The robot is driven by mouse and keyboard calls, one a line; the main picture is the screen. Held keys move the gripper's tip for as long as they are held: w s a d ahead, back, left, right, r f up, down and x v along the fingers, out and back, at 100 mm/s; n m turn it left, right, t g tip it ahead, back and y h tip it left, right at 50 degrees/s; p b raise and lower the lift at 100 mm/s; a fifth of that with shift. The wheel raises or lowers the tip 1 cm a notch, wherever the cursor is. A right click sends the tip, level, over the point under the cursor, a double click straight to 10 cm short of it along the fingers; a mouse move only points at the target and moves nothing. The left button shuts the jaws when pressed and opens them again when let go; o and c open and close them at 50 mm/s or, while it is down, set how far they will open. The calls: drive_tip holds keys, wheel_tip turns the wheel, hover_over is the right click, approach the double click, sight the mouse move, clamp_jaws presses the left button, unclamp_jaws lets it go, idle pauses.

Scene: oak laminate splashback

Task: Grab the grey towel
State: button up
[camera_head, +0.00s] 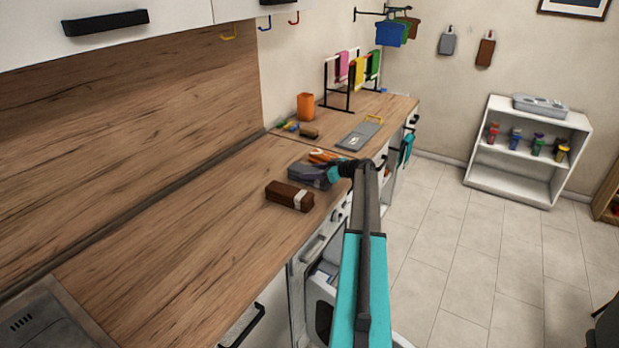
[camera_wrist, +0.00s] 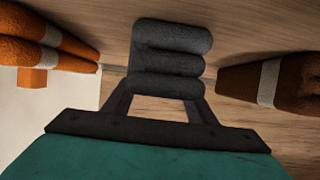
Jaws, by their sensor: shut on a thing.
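The grey towel (camera_wrist: 172,58) is folded in thick layers and fills the upper middle of the wrist view. My gripper (camera_wrist: 163,96) has one finger at each side of the towel's near end and is shut on it. In the head view the towel (camera_head: 307,173) is a dark grey bundle at the counter's front edge. My gripper (camera_head: 345,170) reaches it there from the right and hides part of it. I cannot tell whether the towel still rests on the counter.
A brown towel with a pale band (camera_head: 289,196) lies close on the near side. Orange towels (camera_head: 324,155) lie close on the far side. The wooden counter (camera_head: 180,240) is clear toward the near left. A towel rack (camera_head: 350,75) and an orange cup (camera_head: 305,106) stand farther back.

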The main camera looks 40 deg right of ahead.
sight(312, 171)
drive_tip(key=shift+r, duration=0.2)
drive_tip(key=shift+r+b, duration=2.1)
drive_tip(key=shift+r, duration=2.75)
drive_tip(key=shift+s, duration=0.1)
